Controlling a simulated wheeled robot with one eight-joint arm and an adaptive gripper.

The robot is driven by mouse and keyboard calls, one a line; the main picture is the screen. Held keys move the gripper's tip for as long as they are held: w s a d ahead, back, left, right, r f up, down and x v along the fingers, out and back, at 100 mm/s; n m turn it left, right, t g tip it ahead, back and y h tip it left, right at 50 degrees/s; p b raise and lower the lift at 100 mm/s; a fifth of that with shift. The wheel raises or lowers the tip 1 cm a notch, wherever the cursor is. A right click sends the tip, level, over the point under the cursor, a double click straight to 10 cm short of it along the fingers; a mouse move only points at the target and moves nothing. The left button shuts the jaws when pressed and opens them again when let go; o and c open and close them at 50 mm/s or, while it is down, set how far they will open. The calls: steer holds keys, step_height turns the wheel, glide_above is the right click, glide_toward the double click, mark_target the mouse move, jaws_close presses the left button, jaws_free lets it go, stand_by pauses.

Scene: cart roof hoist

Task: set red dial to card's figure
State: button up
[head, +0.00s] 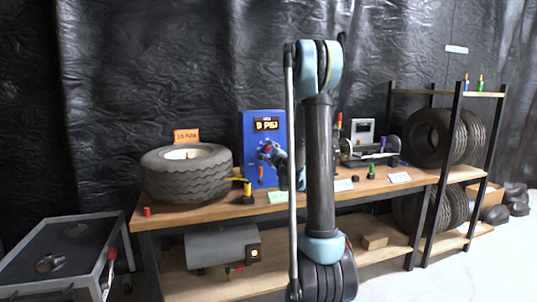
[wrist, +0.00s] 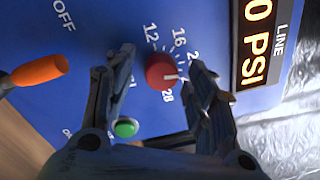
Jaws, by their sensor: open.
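The red dial (wrist: 158,72) sits on a blue panel box (head: 247,125), inside a ring of printed numbers; 12, 16 and 28 are legible. Its white pointer mark points right in the wrist view, toward numbers partly hidden by a finger. My gripper (wrist: 163,62) is open, with one finger on each side of the dial; I cannot tell whether either touches it. In the head view my gripper (head: 270,153) is at the panel front. The orange card (head: 186,135) stands by the tyre (head: 188,175); its small figure looks like 15 but is blurred.
The panel's display (wrist: 260,40) shows 0 PSI beside the word LINE. A green button (wrist: 126,128) and an orange-handled lever (wrist: 38,70) near OFF are close to my fingers. The workbench (head: 220,211) holds a yellow-and-black tool (head: 246,190). A tyre rack (head: 455,150) stands right.

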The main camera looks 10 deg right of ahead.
steer(key=v, duration=1.2)
steer(key=shift+a, duration=0.1)
